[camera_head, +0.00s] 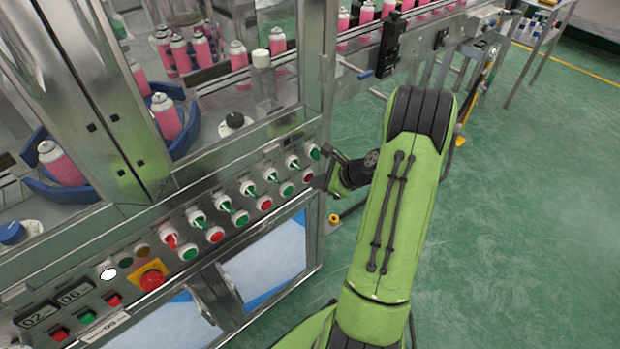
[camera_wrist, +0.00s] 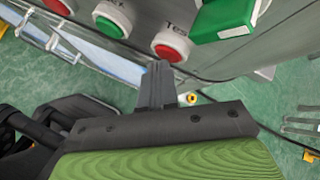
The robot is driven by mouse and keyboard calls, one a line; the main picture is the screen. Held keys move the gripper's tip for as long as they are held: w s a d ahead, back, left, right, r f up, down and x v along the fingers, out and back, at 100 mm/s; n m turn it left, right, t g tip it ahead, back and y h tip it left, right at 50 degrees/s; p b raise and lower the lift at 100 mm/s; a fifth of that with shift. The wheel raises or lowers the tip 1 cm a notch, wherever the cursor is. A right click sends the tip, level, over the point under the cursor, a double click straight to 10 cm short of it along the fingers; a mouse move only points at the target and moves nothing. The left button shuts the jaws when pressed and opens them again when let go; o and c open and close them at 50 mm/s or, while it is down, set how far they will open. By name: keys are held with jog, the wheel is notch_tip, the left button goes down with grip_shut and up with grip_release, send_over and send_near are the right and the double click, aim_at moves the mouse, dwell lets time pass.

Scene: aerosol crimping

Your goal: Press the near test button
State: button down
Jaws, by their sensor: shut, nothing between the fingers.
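A red push button with a white collar (camera_wrist: 172,46) sits on the panel in the wrist view, with a partly cut-off label reading "Tes" above it. In the head view it appears to be the rightmost red button (camera_head: 307,177) of the lower row. My gripper (camera_wrist: 158,66) is shut and empty, its fingertips just below this button in the wrist view. I cannot tell whether they touch it. In the head view my gripper (camera_head: 332,182) is at the panel's right end, partly hidden by my arm.
A green button (camera_wrist: 110,18) is beside the red one, and a green block-shaped handle (camera_wrist: 225,22) juts out close by. Selector switches (camera_head: 248,188) line the upper row. A red emergency stop (camera_head: 152,280) is at left. Green floor (camera_head: 530,210) is open at right.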

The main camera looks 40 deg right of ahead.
jog(key=shift+s, duration=0.65)
jog(key=s, duration=0.5)
dwell(0.5)
jog(key=s+a+r+n+g+h, duration=0.1)
jog(key=a+r+n+g, duration=0.1)
jog(key=a+r+n, duration=0.7)
jog(key=s+a+r+n+g, duration=0.2)
jog(key=a+r+n, duration=0.5)
jog(key=a+n, duration=0.3)
jog(key=s+a+r+n+h, duration=0.1)
jog(key=s+a+r+n, duration=0.1)
jog(key=s+n, duration=0.25)
jog(key=s+a+r+n+h, duration=0.1)
jog(key=s+a+r+n, duration=0.25)
jog(key=s, duration=0.25)
notch_tip(320, 180, up, 12)
jog(key=d+n+p, duration=0.1)
jog(key=p, duration=1.1)
jog(key=shift+f+t, duration=0.25)
jog(key=shift+t, duration=0.15)
